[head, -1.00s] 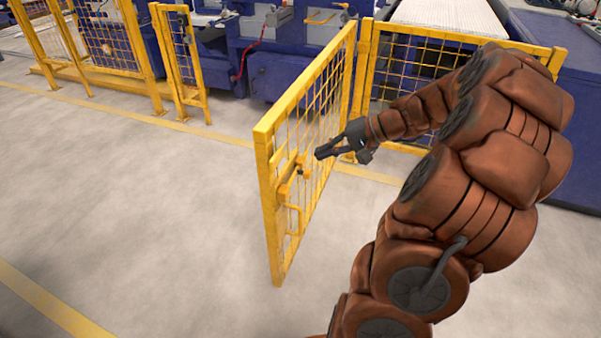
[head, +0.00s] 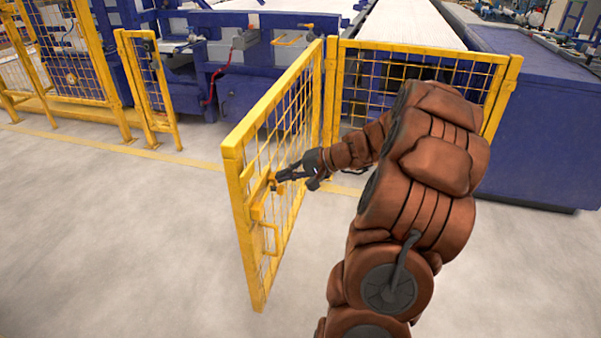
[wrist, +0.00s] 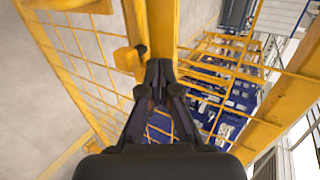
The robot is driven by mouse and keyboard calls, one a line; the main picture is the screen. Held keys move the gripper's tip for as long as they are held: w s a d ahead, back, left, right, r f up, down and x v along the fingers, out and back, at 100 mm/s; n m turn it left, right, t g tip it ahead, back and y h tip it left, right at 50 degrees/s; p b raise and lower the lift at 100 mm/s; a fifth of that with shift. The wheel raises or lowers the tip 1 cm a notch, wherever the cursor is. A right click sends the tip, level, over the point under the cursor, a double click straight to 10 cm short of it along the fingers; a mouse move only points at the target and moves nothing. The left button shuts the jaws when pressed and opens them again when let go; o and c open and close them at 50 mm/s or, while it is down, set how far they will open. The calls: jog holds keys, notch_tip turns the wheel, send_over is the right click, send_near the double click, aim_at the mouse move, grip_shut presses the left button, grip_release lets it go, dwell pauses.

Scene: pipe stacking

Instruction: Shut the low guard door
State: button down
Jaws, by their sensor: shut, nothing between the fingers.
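The low guard door (head: 275,153) is a yellow frame with wire mesh. It stands swung open toward me, at an angle to the fence line, hinged at its far end. A yellow latch bar (head: 262,196) and a handle are on its near part. My gripper (head: 279,178) is shut and empty, at the door's right face beside the latch. In the wrist view my shut fingertips (wrist: 158,66) lie close against a yellow bar of the door (wrist: 160,30); I cannot tell whether they touch it.
A fixed yellow fence panel (head: 410,85) stands right of the hinge. A narrow yellow panel (head: 150,88) stands to the left, across a gap. Blue machinery (head: 270,62) is behind. The grey floor (head: 120,235) left of the door is clear.

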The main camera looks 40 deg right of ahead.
aim_at(263, 175)
jog(key=shift+w+a+r, duration=0.1)
jog(key=shift+w+a, duration=0.4)
jog(key=shift+w, duration=0.25)
jog(key=shift+w+a, duration=0.45)
jog(key=shift+w, duration=0.3)
jog(key=shift+a, duration=0.1)
